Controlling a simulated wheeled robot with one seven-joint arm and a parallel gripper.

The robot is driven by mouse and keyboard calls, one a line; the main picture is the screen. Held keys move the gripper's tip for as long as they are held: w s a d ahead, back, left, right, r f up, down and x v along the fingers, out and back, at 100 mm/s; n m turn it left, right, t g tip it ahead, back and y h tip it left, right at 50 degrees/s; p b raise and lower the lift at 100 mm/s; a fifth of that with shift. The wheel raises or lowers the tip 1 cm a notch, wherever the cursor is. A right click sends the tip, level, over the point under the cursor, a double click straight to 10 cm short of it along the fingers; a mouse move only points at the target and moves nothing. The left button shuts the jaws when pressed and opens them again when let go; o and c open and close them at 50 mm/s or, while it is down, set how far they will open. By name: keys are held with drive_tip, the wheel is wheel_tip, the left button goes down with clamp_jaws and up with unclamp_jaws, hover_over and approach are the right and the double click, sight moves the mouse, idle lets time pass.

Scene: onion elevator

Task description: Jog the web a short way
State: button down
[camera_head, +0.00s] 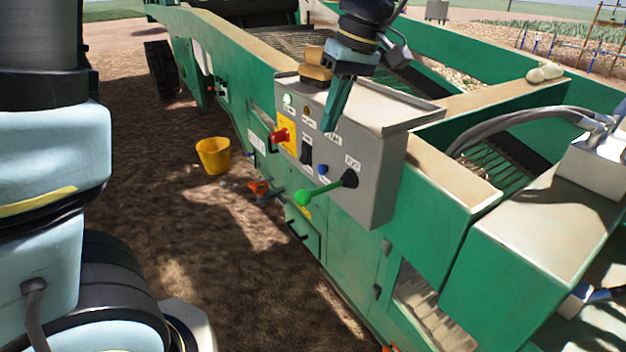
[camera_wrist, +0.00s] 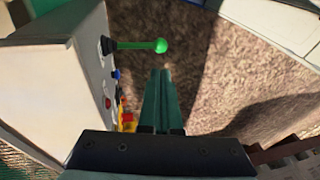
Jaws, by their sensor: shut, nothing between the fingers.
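The grey control box (camera_head: 377,166) is fixed to the side of the green machine (camera_head: 455,225). Its face carries a red knob on a yellow plate (camera_head: 280,134), a black switch (camera_head: 306,153), a blue button (camera_head: 323,169) and a lever with a green ball (camera_head: 302,198). In the wrist view the green ball (camera_wrist: 160,46) stands out from the box, just beyond my fingertips. My gripper (camera_head: 329,125) is shut and empty, fingers pointing down in front of the box's upper face. In the wrist view the box is left of my gripper (camera_wrist: 161,72). The web (camera_head: 487,165) shows partly inside the machine.
A yellow bucket (camera_head: 213,156) stands on the soil left of the machine. A grey hose (camera_head: 520,115) arches over the machine at right. The soil before the box is open.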

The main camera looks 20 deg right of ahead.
sight(305, 192)
drive_tip(key=p+x, duration=0.2)
drive_tip(key=x, duration=1.2)
drive_tip(key=shift+a+p, duration=0.15)
drive_tip(key=shift+p, duration=0.15)
